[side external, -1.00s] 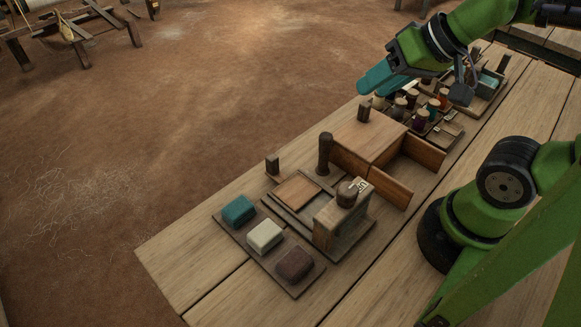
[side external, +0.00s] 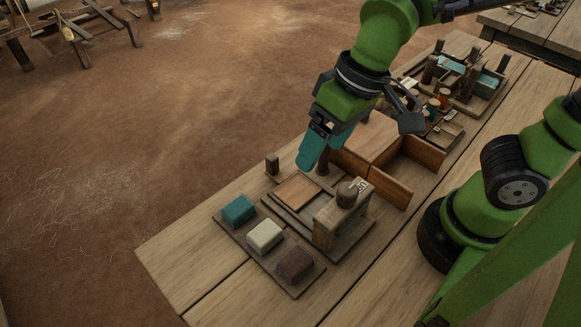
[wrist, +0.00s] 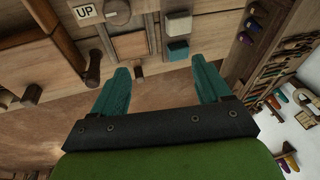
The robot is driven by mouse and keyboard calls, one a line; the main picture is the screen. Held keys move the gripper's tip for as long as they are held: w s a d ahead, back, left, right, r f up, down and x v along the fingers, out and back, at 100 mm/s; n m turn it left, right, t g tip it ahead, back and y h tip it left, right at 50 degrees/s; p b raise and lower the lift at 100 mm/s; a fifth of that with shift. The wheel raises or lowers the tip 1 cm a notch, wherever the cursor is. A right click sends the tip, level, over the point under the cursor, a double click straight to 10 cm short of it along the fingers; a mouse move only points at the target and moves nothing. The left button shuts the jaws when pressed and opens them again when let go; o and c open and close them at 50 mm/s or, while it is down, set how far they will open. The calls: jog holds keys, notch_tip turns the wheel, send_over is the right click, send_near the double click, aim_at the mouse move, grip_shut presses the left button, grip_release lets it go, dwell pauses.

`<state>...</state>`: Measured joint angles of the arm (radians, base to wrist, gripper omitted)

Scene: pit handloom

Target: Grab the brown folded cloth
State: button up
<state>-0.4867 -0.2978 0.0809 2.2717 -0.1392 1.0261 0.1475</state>
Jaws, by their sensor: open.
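The brown folded cloth (side external: 295,264) lies at the near end of a dark wooden board (side external: 290,290), in a row with a cream folded cloth (side external: 265,234) and a teal folded cloth (side external: 238,210). My gripper (side external: 318,155) is open and empty. It hangs above the bench behind the row, up and right of the brown cloth in the side view, well apart from it. In the wrist view my open teal fingers (wrist: 160,70) show with the cream cloth (wrist: 178,24) and teal cloth (wrist: 178,51) beyond them. The brown cloth is not clearly visible there.
A wooden block marked "UP" (side external: 340,218) with a round knob stands right of the cloths. A dark post (side external: 323,155) and a wooden box with open flaps (side external: 370,140) are near my gripper. Thread spools (side external: 440,100) stand farther back. The bench's front left is bare.

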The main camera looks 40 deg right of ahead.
jog(key=s+a+f+n+g+h, duration=0.1)
jog(key=s+a+f+g+h, duration=0.2)
jog(key=a, duration=0.7)
jog(key=m, duration=0.2)
send_over(295, 262)
jog(key=shift+t, duration=0.4)
notch_tip(295, 262, down, 11)
jog(key=shift+s+a+r, duration=0.15)
jog(key=shift+r, duration=0.05)
notch_tip(295, 262, down, 6)
jog(key=shift+r, duration=0.2)
